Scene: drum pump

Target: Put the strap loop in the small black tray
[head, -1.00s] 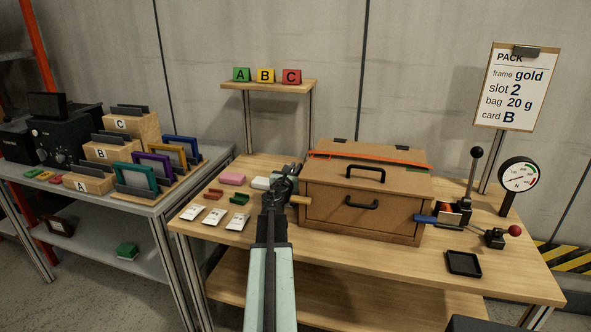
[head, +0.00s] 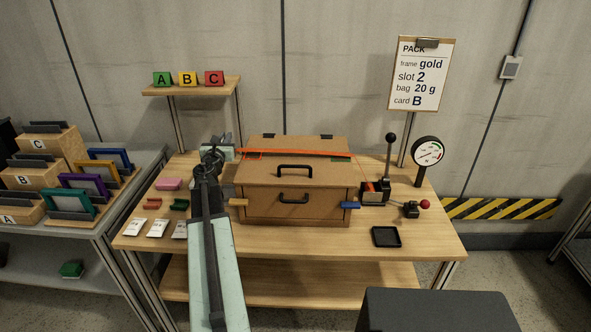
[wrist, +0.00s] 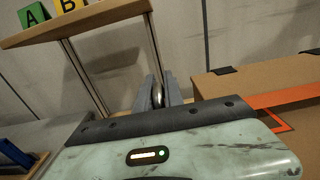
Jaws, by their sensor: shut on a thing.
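An orange strap (head: 305,153) lies across the back of the lid of the brown box (head: 290,176). In the wrist view the strap (wrist: 290,97) ends at its left in an open orange loop (wrist: 283,122) at the box's left edge. My gripper (head: 217,150) is left of the box, a little apart from it. In the wrist view my gripper (wrist: 158,92) is shut on a small shiny thing, mostly hidden between the fingers; I cannot tell what it is. The small black tray (head: 386,237) lies empty at the table's front right.
White bags (head: 157,228) and small coloured blocks (head: 168,184) lie on the left. A raised shelf (head: 190,87) stands behind. Bare tabletop surrounds the tray.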

